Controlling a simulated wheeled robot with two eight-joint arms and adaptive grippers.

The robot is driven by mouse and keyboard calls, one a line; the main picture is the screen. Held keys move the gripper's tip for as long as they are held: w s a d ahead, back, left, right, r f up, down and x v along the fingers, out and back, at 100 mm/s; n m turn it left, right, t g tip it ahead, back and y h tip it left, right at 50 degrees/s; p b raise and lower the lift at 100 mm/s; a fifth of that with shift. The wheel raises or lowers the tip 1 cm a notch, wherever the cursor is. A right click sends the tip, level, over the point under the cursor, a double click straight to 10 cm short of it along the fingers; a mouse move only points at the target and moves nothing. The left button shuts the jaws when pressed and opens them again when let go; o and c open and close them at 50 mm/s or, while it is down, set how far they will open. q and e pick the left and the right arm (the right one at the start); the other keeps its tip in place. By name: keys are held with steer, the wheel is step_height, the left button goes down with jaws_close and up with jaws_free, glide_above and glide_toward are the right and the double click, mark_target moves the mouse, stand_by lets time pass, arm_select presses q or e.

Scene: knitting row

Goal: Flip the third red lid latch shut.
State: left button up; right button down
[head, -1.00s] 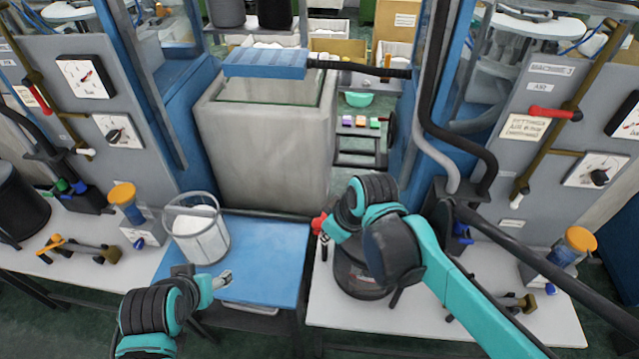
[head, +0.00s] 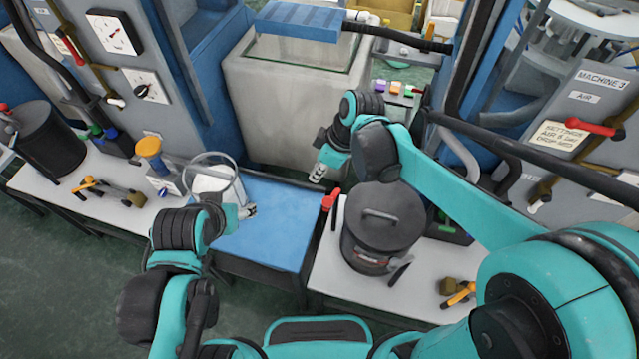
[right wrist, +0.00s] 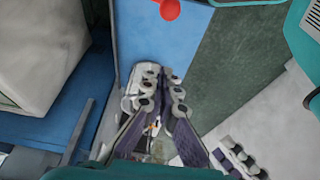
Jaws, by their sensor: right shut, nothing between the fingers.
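A red lid latch (head: 331,198) stands up on a dark lever at the left side of a black lidded canister (head: 383,228) on the right-hand white table. It looks raised and apart from the lid. Red also shows at the top of the right wrist view (right wrist: 168,9). My right gripper (head: 318,172) is shut and empty, just behind and above the latch, apart from it; its fingers fill the middle of the right wrist view (right wrist: 163,100). My left gripper (head: 248,211) is beside a clear round container (head: 212,182); its finger opening is too small to judge.
A blue table (head: 265,225) lies between the two white tables, mostly bare. A grey bin (head: 290,105) stands behind it. Another black canister (head: 45,140) is at far left. A brown-and-yellow tool (head: 457,290) lies in front of the right canister.

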step_height(320, 180, down, 10)
steer(key=b, duration=0.3)
steer(key=shift+d+r+b, duration=0.2)
steer(key=shift+d+b, duration=0.1)
steer(key=shift+s, duration=0.15)
